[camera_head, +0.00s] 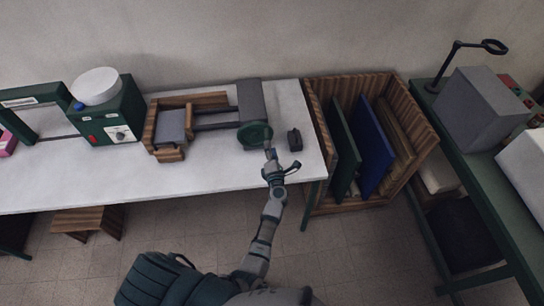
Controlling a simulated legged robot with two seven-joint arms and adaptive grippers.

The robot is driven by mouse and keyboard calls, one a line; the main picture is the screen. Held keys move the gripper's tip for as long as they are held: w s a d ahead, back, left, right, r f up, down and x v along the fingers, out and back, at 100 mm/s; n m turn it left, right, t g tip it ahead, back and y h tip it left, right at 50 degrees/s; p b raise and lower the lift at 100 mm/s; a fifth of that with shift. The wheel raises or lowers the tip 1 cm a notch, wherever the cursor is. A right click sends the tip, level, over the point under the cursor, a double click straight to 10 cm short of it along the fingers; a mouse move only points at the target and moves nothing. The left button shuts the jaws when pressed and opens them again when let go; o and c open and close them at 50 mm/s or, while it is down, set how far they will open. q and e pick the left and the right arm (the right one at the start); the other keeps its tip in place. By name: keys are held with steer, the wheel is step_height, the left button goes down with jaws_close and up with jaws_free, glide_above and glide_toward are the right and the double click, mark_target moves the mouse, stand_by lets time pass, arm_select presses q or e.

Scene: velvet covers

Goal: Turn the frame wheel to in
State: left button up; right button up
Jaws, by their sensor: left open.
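The frame wheel (254,134) is a green disc on the front of a wood and grey frame device (212,116) on the white table. My left gripper (270,150) is at the right lower edge of the wheel, open, with its fingers close to the rim. I cannot tell whether they touch it. Any mark on the wheel is too small to read. My right gripper is not in view.
A small dark block (294,139) stands just right of the wheel. A green machine with a white bowl (97,86) stands left. A wooden crate (313,104) with upright panels stands beyond the white table's (60,177) right end. A green table (478,185) is farther right.

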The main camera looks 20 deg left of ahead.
arm_select(q)
steer(key=v, duration=0.4)
steer(key=shift+d, duration=0.1)
stand_by(0.3)
